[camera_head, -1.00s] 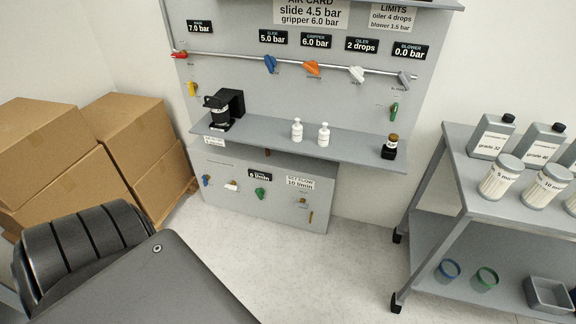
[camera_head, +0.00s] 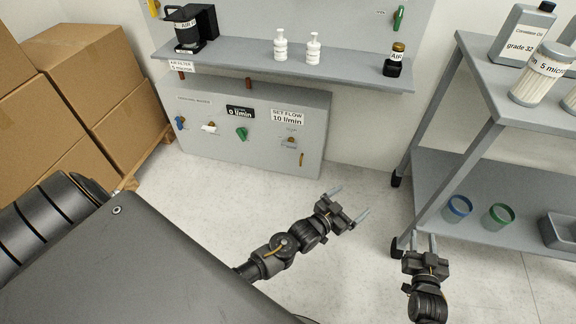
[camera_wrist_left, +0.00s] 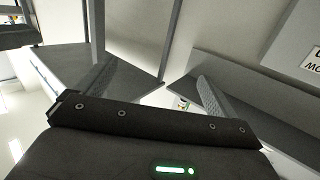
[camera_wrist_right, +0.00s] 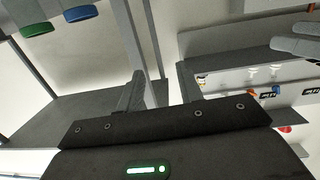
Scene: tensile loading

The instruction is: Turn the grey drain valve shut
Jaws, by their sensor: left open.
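My left gripper (camera_head: 349,204) is open and empty, over the floor in front and to the right of the cabinet, apart from the valve. My right gripper (camera_head: 424,240) is open and empty, further right near the cart. The wrist views show nothing between either pair of fingers.
The cabinet (camera_head: 222,158) also carries blue (camera_head: 180,122), white (camera_head: 208,127) and green (camera_head: 241,133) valves. A shelf (camera_head: 350,75) juts out above it. A cart (camera_head: 430,170) stands right, cardboard boxes (camera_head: 100,65) left. The floor (camera_head: 215,205) before the cabinet is clear.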

